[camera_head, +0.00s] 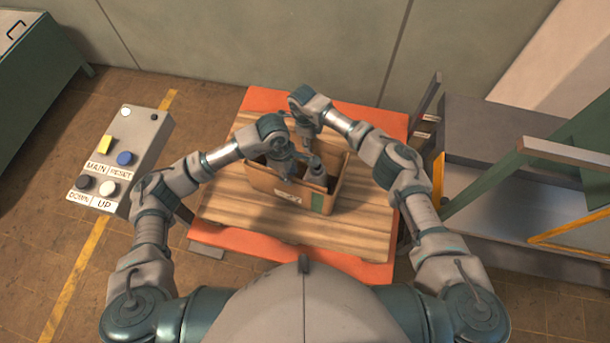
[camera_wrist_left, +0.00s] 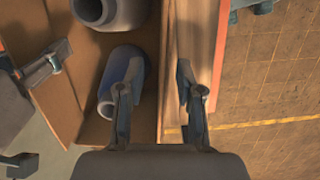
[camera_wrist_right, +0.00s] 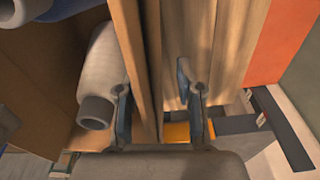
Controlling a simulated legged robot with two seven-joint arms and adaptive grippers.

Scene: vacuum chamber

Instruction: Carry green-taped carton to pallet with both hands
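The brown open carton (camera_head: 262,180) has a green strip and a white label on its near side. It appears to stand on the wooden slats of the pallet (camera_head: 230,215), with grey cylindrical parts (camera_wrist_left: 125,82) inside. My left gripper (camera_head: 283,172) is at the carton; in the left wrist view its fingers (camera_wrist_left: 156,100) are apart, on either side of a carton wall. My right gripper (camera_head: 306,143) is at the carton's far side; in the right wrist view its fingers (camera_wrist_right: 156,100) are apart around a carton wall (camera_wrist_right: 150,60). Neither pair visibly pinches the wall.
An orange platform (camera_head: 375,117) lies beneath the slats. A control box (camera_head: 125,155) with buttons stands at left. Grey and green framework (camera_head: 500,180) stands close at right.

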